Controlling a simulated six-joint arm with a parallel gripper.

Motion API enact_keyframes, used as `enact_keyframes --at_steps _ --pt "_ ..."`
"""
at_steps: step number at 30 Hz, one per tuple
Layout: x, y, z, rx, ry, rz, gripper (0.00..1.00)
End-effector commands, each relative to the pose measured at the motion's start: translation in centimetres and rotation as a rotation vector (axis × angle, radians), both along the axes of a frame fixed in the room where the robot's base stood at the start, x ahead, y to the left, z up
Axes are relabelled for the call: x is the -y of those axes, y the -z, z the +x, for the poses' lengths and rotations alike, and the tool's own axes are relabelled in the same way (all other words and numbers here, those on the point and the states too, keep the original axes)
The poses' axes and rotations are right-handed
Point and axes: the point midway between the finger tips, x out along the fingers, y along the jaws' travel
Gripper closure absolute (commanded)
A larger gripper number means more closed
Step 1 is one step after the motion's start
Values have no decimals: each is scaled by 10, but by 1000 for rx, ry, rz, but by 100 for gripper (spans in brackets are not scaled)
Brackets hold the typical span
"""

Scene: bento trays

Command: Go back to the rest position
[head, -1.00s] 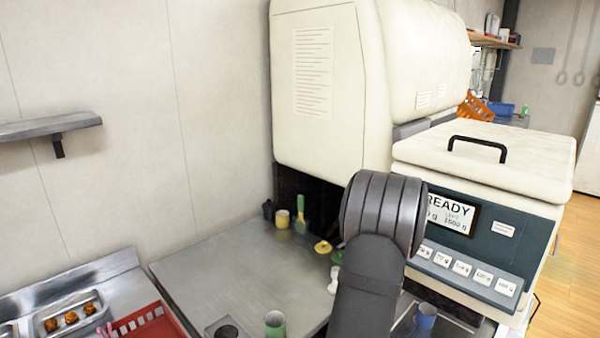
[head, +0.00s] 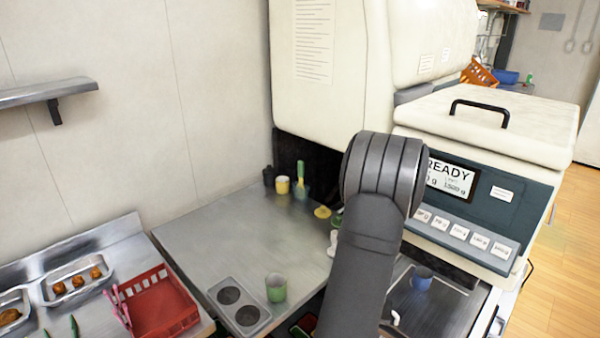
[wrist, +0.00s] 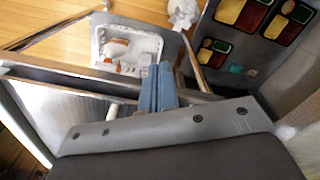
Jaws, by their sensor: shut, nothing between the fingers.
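My gripper (wrist: 158,76) shows in the wrist view as two blue-grey fingers side by side, shut with nothing between them. It points toward a white tray (wrist: 160,47) with orange and pale contents; I cannot tell the distance. In the head view my dark grey arm rises in front of the machine, and the fingers cannot be made out there.
A large cream machine (head: 490,120) with a READY display stands behind my arm. Left are a steel counter (head: 215,235), a green cup (head: 276,288), a red basket (head: 180,322) and a wall shelf (head: 45,92). A blue cup (head: 422,279) is at right.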

Motion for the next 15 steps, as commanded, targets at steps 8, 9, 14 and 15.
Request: enact_keyframes --at_steps 8,9,14,15 --pt "35 2 35 2 1 -1 100" --pt "39 2 40 2 1 -1 100" --pt "43 1 43 -1 -1 0 100" --pt "38 1 39 0 -2 0 100"
